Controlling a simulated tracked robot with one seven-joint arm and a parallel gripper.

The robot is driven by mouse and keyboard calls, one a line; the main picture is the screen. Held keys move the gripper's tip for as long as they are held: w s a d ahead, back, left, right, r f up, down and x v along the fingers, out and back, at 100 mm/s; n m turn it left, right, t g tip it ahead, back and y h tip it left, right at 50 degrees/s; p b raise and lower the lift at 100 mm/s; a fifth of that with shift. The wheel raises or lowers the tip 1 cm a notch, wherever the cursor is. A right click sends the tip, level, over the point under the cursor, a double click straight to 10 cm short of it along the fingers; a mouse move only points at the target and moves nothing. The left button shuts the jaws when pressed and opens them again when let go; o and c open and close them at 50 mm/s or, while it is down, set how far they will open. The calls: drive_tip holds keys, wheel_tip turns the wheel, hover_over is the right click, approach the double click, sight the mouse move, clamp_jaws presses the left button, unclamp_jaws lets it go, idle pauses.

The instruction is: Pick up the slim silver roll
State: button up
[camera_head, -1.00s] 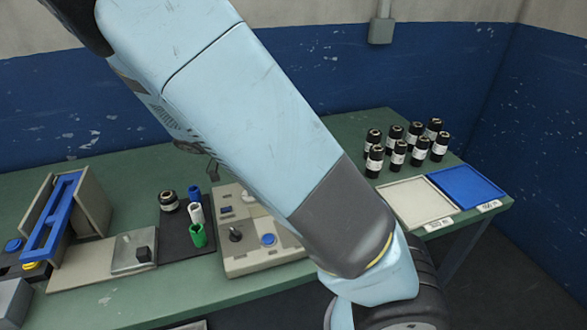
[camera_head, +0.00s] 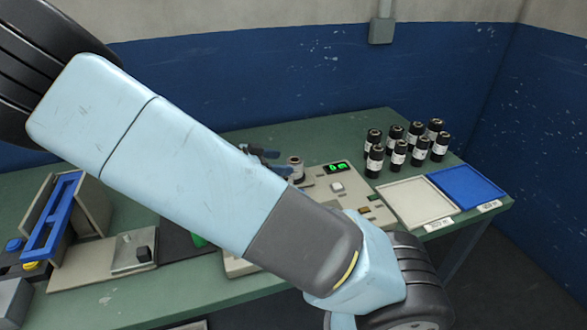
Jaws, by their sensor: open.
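A small silvery-grey roll with a dark top (camera_head: 295,166) shows just above the edge of my arm, at the back left of the grey control panel. It may be the slim silver roll, but its lower part is hidden and I cannot be sure. My gripper (camera_head: 264,153) shows only in part, as dark fingertips just left of this roll and seemingly apart from it. My gripper is open. My pale blue arm crosses the view and hides most of the dark mat (camera_head: 176,241) and of the small rolls on it. A bit of the green roll (camera_head: 198,240) shows.
Several black rolls with white labels (camera_head: 398,154) stand at the back right of the green table. A white tray (camera_head: 416,203) and a blue tray (camera_head: 466,188) lie in front of them. A blue-and-beige fixture (camera_head: 55,217) and a metal plate (camera_head: 127,262) are at the left.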

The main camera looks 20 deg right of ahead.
sight(294, 162)
drive_tip(key=shift+x, duration=3.2)
drive_tip(key=shift+a+f, duration=0.1)
drive_tip(key=shift+f, duration=0.05)
drive_tip(key=c, duration=1.1)
